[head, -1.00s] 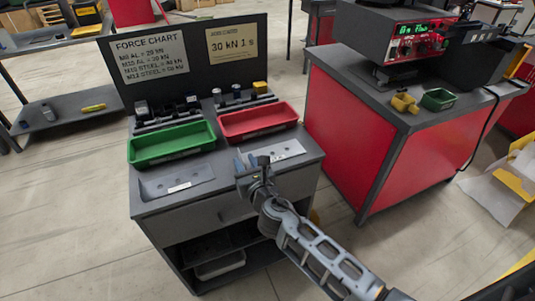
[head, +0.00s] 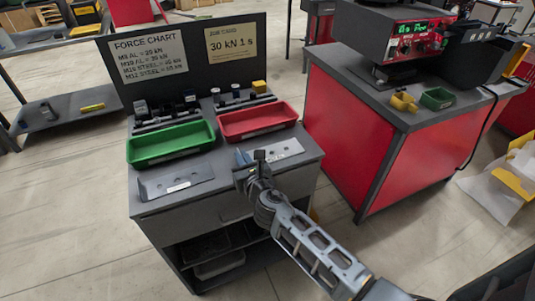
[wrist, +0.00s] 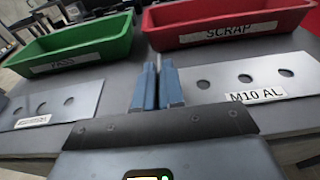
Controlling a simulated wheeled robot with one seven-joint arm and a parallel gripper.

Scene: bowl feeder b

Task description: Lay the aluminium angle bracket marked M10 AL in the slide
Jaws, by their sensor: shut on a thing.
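The bracket (wrist: 250,79) marked M10 AL is a pale grey plate with a row of holes and a white label. It lies on the right of the grey bench top, in front of the red bin, and also shows in the head view (head: 284,149). My gripper (wrist: 157,88) has its blue fingers closed together at the bracket's left end. It shows in the head view too (head: 250,157). The fingers hide that end, so the exact grip is unclear. A similar holed plate (wrist: 60,104) with a label lies on the left. I cannot make out the slide.
A green bin (head: 170,145) and a red bin (head: 257,121) marked SCRAP stand behind the plates. Behind them are small dark parts and a board with a force chart (head: 149,58). A red cabinet (head: 350,140) with a machine (head: 405,40) on top stands to the right, across a gap.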

